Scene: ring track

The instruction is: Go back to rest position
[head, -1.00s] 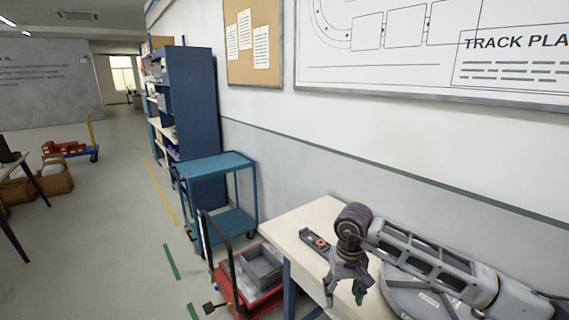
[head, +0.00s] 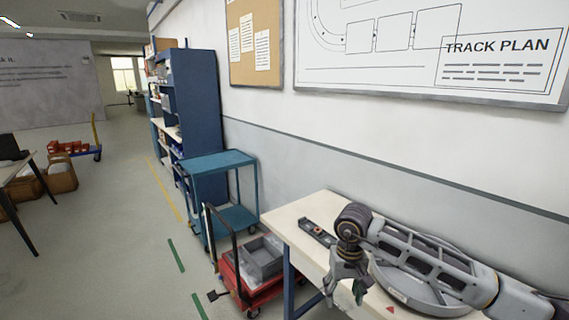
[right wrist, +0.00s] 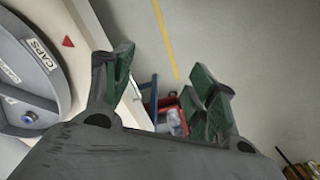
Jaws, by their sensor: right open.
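My right gripper (head: 346,288) hangs at the left edge of a cream-topped table (head: 290,222) in the head view, its arm reaching in from the right over a round grey device. In the right wrist view the two green-padded fingers of this gripper (right wrist: 160,95) stand wide apart with nothing between them but the floor and a red cart behind. My left gripper is not in view.
The round grey device (right wrist: 28,62) is labelled CAPS. A small dark tool (head: 317,232) lies on the table. A red cart with a grey bin (head: 262,262) and a blue trolley (head: 222,160) stand left of the table.

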